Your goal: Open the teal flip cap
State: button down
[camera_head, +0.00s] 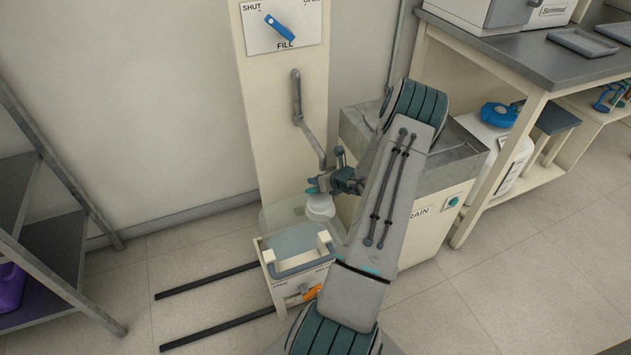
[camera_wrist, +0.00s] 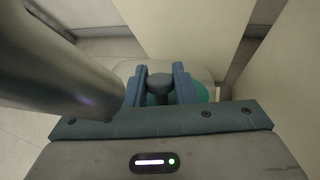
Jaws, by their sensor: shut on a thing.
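The teal flip cap (camera_head: 313,191) shows as a small patch at the white neck (camera_head: 320,208) of a pale translucent container. In the wrist view the teal cap (camera_wrist: 202,92) shows partly behind and beside my fingers. My gripper (camera_head: 322,184) is low over the neck. In the wrist view its two blue fingers (camera_wrist: 160,85) are shut on a dark rounded knob (camera_wrist: 159,86), which appears to belong to the cap. Whether the cap is lifted at all cannot be told; my fingers and arm hide much of it.
A cream column with a grey pipe (camera_head: 297,95) rises behind. A drain cabinet (camera_head: 425,235) is close on the right. A grey shelf (camera_head: 40,240) stands left.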

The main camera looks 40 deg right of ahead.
jog(key=shift+w+d+r, duration=0.1)
jog(key=shift+w+r, duration=0.1)
jog(key=shift+r, duration=0.1)
dwell(0.6)
jog(key=c, duration=1.3)
grip_release()
jog(key=shift+o, duration=0.5)
jog(key=shift+s+f, duration=0.1)
jog(key=shift+s, duration=0.1)
jog(key=p+v, duration=0.2)
jog(key=v, duration=1.1)
jog(key=shift+s+r, duration=0.25)
jog(key=shift+s, duration=0.05)
